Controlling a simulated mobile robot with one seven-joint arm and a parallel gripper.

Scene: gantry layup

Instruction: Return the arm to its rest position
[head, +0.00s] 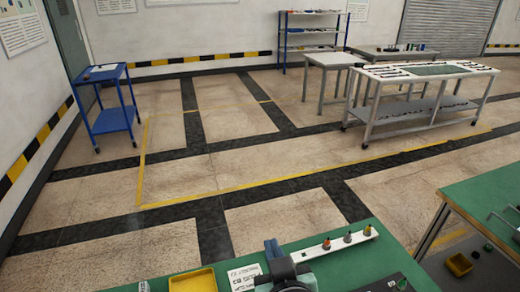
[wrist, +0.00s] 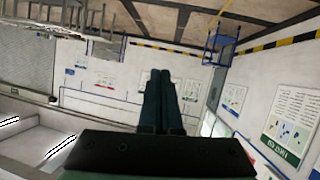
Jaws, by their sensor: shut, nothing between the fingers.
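My gripper (wrist: 161,74) shows in the wrist view with its two dark teal fingers pressed together and nothing between them. Its dark palm (wrist: 155,155) fills the bottom of that view. In the head view my gripper (head: 272,246) is at the bottom centre, in front of the green table (head: 345,268), with its fingers pointing up. The rest of my arm is mostly cut off by the lower edge. The wrist view is upside down, with the floor at the top and walls below.
On the green table are a yellow tray (head: 193,282), a printed card (head: 243,277) and a white strip (head: 325,249) with several coloured-tipped pieces. Another green table (head: 490,190) stands at right. A blue cart (head: 110,118) and a grey workbench (head: 415,112) stand farther off. The floor between is clear.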

